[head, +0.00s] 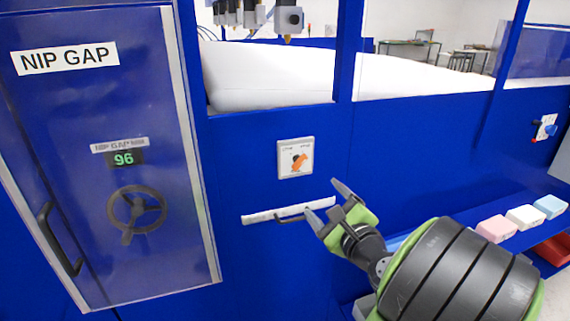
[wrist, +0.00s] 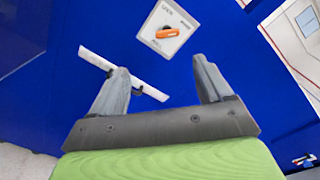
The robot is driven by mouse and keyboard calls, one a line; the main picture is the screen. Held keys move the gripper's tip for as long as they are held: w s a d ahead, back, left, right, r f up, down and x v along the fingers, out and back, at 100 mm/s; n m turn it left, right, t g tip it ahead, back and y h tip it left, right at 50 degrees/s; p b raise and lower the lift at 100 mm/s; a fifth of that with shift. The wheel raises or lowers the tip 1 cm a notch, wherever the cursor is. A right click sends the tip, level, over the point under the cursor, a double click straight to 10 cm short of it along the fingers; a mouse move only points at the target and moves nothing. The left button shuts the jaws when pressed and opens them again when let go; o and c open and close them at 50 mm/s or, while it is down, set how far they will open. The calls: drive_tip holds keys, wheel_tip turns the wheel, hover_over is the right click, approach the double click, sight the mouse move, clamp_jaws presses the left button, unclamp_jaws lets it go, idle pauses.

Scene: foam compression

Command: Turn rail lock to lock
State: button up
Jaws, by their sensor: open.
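The rail lock appears to be the small light square plate (head: 295,158) with an orange knob (head: 298,162) on the blue machine front. In the head view the knob looks tilted; the plate's lettering is too small to read. The wrist view shows the same plate (wrist: 181,18) and knob (wrist: 166,33) beyond my fingertips, near the top. My gripper (head: 326,204) is open and empty, below and to the right of the plate, apart from it. Its two fingers (wrist: 160,68) also frame blue panel in the wrist view.
A white strip with a dark handle (head: 290,218) lies below the plate, close to my fingers. At left is a NIP GAP door (head: 110,80) with a handwheel (head: 137,208) and a display reading 96. Pink, white and blue blocks (head: 525,217) sit on a shelf at right.

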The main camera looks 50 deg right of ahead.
drive_tip(key=p, duration=0.8)
approach(300, 164)
drive_tip(key=shift+m, duration=0.3)
drive_tip(key=p+x, duration=0.1)
drive_tip(key=x, duration=0.1)
drive_tip(key=p+x, duration=0.2)
drive_tip(key=x, duration=0.1)
drive_tip(key=p+x, duration=0.2)
drive_tip(key=x, duration=0.1)
drive_tip(key=shift+a+r, duration=0.1)
drive_tip(key=shift+r, duration=0.15)
drive_tip(key=shift+w+d+f+h+p, duration=0.15)
drive_tip(key=shift+w+d+h+p, duration=0.1)
drive_tip(key=shift+w+h+p, duration=0.1)
drive_tip(key=shift+s, duration=0.1)
drive_tip(key=c, duration=1)
drive_tip(key=shift+f, duration=0.1)
drive_tip(key=shift+c, duration=0.2)
